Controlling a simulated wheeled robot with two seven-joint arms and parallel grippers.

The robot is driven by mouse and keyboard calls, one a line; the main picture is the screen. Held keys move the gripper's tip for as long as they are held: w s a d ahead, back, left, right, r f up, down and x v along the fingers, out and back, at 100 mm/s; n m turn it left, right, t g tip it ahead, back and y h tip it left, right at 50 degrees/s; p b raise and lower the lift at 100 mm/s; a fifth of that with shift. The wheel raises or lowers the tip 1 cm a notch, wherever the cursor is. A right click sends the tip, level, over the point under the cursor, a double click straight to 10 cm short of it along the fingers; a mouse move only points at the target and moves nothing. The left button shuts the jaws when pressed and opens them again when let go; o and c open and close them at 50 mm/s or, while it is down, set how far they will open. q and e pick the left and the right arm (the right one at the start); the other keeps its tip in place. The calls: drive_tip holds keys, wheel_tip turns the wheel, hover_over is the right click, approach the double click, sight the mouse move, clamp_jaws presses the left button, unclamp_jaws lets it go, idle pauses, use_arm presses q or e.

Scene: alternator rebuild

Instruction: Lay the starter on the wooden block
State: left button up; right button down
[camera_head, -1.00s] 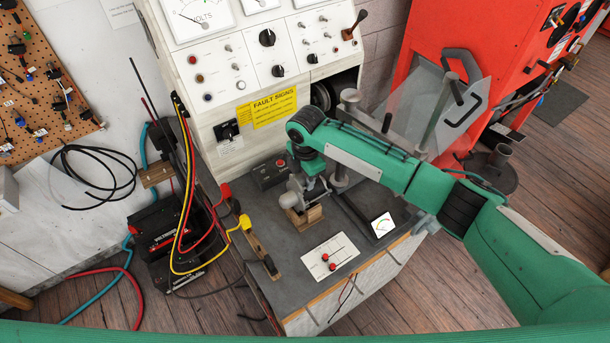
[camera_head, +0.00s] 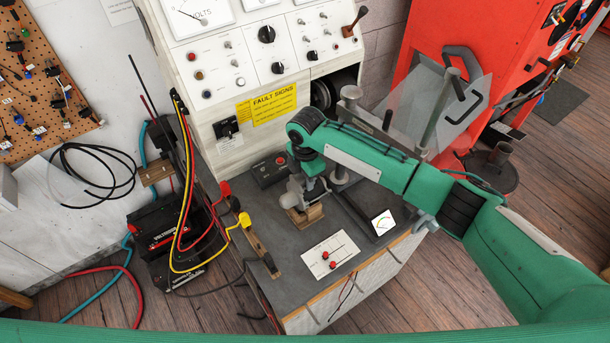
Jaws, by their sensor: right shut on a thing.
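The starter (camera_head: 295,198) is a small grey metal cylinder at the wooden block (camera_head: 307,217) on the grey bench top. It appears to rest on the block, though the contact is partly hidden. My right gripper (camera_head: 312,188) points down from the green arm and is shut on the starter. The arm's wrist hides part of the gripper and the starter's far side. My left gripper is not in view.
A dark box with a red button (camera_head: 270,170) stands behind the block. A white plate with red knobs (camera_head: 330,256) and a small meter (camera_head: 383,222) lie in front and right. A metal post (camera_head: 340,170) stands close to the gripper.

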drive_tip(key=shift+f, duration=0.15)
idle(0.4)
drive_tip(key=c, duration=0.9)
unclamp_jaws()
drive_tip(key=shift+s+f, duration=0.15)
drive_tip(key=shift+f, duration=0.25)
wheel_tip(320, 180, up, 14)
drive_tip(key=b, duration=0.5)
drive_tip(key=shift+r, duration=0.2)
drive_tip(key=shift+s+d+f, duration=0.1)
